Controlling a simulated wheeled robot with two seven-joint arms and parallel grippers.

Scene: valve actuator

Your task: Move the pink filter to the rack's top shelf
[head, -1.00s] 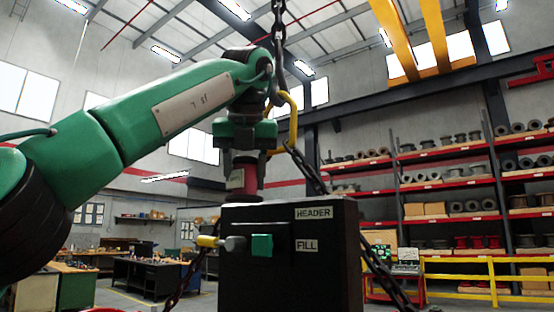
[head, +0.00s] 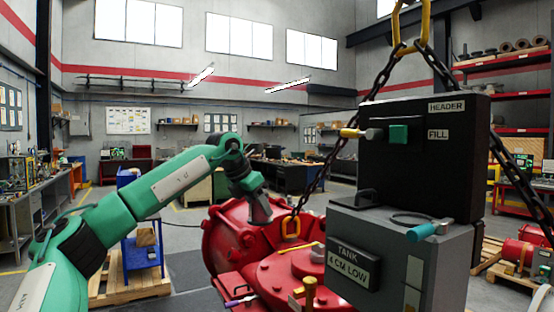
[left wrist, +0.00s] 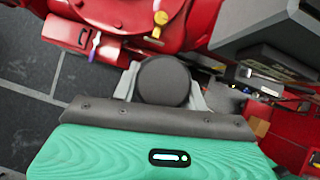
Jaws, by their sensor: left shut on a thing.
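My left gripper (head: 261,212) hangs jaws-down in front of the red machine in the head view. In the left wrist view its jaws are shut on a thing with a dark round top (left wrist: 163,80). I take it for the pink filter, as a pink-red body showed under the jaws earlier; no pink shows on it now. A rack with red shelves (head: 500,62) stands at the right back; I cannot tell if it is the task's rack. My right gripper is in neither view.
The red machine (head: 228,240) lies below and beside the left gripper. A black HEADER/FILL box (head: 425,170) sits above a grey TANK box (head: 410,270), with chains (head: 322,178) beside it. A blue cart (head: 141,262) stands at left.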

